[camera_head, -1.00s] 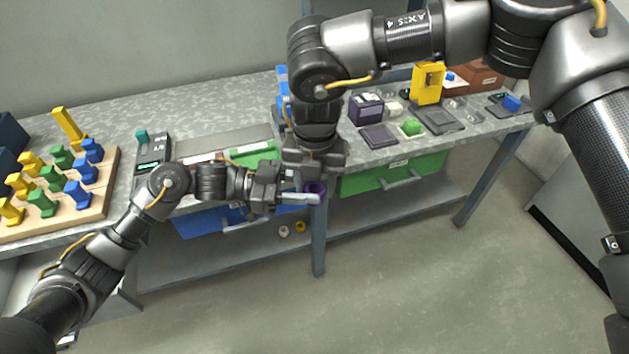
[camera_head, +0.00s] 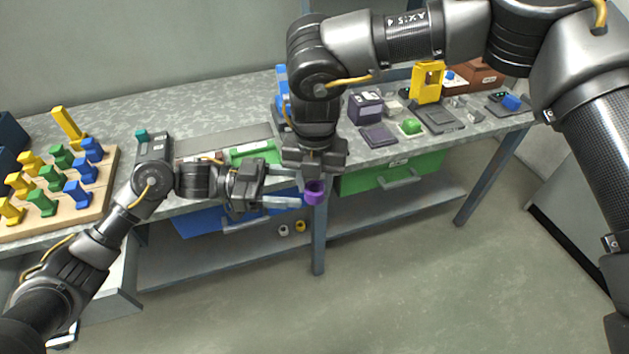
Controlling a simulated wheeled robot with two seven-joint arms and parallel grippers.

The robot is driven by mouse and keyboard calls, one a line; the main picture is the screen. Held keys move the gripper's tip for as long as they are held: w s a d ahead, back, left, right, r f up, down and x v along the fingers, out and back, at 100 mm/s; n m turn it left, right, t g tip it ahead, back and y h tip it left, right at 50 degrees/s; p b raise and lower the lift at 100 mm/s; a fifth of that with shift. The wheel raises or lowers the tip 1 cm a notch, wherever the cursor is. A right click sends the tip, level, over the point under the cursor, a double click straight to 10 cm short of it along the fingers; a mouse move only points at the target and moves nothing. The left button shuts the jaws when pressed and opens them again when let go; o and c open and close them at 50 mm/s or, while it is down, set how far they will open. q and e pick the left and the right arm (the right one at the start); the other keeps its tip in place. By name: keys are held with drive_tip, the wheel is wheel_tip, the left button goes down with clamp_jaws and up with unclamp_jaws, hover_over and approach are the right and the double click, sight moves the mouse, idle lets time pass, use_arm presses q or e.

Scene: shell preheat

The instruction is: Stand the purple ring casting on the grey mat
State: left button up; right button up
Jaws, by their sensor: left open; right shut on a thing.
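The purple ring casting (camera_head: 315,193) hangs in the air in front of the bench edge, in the head view. My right gripper (camera_head: 315,178) points down and is shut on it from above. My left gripper (camera_head: 292,186) is open and empty, just left of the ring, with its fingers pointing right towards it. A flat grey mat (camera_head: 447,123) lies on the right part of the bench, in front of the yellow frame. A darker, purplish mat (camera_head: 379,138) lies to its left. Nothing tall stands on either.
A green domed piece (camera_head: 411,126) sits between the two mats. A dark box (camera_head: 366,107) and a yellow frame (camera_head: 428,82) stand behind. A wooden board (camera_head: 98,205) with several coloured pieces is at the left. Blue and green drawers hang below the bench top.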

use_arm(q)
drive_tip(key=a, duration=0.8)
drive_tip(key=shift+a+r, duration=0.2)
drive_tip(key=shift+a, duration=0.1)
